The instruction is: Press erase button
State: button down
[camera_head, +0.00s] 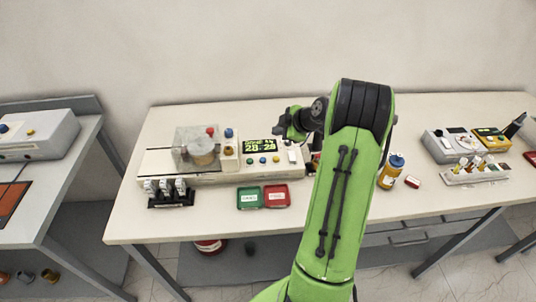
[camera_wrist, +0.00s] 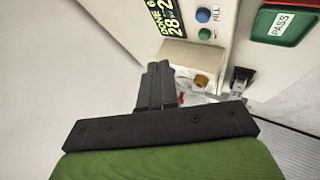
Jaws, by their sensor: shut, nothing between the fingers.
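A pale device (camera_head: 225,175) on the table carries a display (camera_head: 261,146) with green-yellow digits and a row of small buttons (camera_head: 263,160) below it. No erase label is readable. In the wrist view the display (camera_wrist: 166,17), a blue button (camera_wrist: 203,15) labelled FILL and a green button (camera_wrist: 204,34) show. In the head view my gripper (camera_head: 287,127) is above the device's right end.
A green tray (camera_head: 249,197) and a red tray (camera_head: 276,196) lie in front of the device. A clear box (camera_head: 196,150) stands on its left part. An orange bottle (camera_head: 391,171) stands right of my arm. My arm hides the table's middle.

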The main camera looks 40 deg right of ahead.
jog(key=b, duration=0.5)
send_over(278, 160)
notch_tip(278, 160, down, 8)
jog(key=shift+f, duration=0.2)
jog(key=shift+f+b, duration=0.3)
jog(key=shift+b, duration=0.2)
dwell(1.4)
jog(key=shift+f+b, duration=0.4)
jog(key=shift+b, duration=0.4)
jog(key=shift+f+b, duration=0.4)
jog(key=shift+b, duration=0.2)
dwell(0.6)
jog(key=shift+r+p, duration=0.3)
jog(key=shift+r, duration=0.55)
